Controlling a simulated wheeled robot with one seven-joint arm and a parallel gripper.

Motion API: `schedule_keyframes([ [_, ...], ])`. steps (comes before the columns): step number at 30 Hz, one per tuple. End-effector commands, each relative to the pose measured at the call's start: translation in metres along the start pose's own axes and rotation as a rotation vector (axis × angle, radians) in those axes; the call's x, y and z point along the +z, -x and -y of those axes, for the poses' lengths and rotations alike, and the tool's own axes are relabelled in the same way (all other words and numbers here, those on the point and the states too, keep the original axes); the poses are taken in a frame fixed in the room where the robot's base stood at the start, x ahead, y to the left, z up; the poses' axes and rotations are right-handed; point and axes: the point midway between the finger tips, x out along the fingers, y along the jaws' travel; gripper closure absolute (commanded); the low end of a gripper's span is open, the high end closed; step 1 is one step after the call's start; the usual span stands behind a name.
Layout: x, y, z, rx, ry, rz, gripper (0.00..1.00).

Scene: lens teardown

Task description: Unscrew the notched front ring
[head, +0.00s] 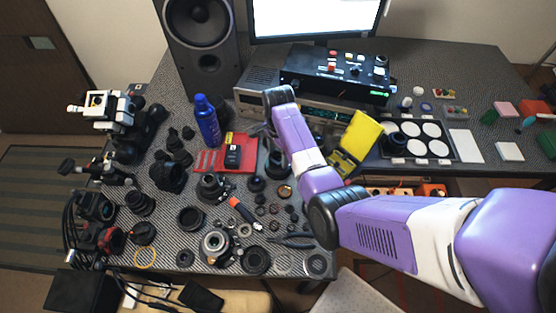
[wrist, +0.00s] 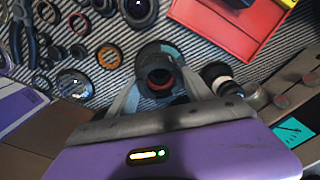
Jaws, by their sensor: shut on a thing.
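In the wrist view, a dark lens (wrist: 157,62) stands between the fingers of my gripper (wrist: 160,90). It has a dark round front and a red-orange band on its near side. The two grey fingers sit on either side of it, shut on its round front part. I cannot make out notches on that ring. In the head view, my gripper (head: 269,131) reaches down to the bench right of the red tray. My arm and hand hide most of the held lens there.
A red tray (head: 211,160), a blue bottle (head: 207,122) and a yellow case (head: 361,138) stand close around. An orange ring (wrist: 109,56), pliers (wrist: 27,32) and several dark rings lie nearby. A pale-rimmed lens part (wrist: 218,77) sits just right of the fingers.

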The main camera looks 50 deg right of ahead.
Motion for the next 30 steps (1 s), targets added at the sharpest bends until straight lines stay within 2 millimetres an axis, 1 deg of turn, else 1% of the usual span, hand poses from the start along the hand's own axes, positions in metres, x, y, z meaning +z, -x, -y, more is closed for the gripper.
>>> schedule_keyframes([
  [11, 0.000, 0.009, 0.000, 0.000, 0.000, 0.000, 1.00],
  [24, 0.000, 0.039, 0.000, -0.002, 0.000, 0.000, 1.00],
  [30, 0.000, 0.047, 0.000, -0.001, 0.000, 0.000, 1.00],
])
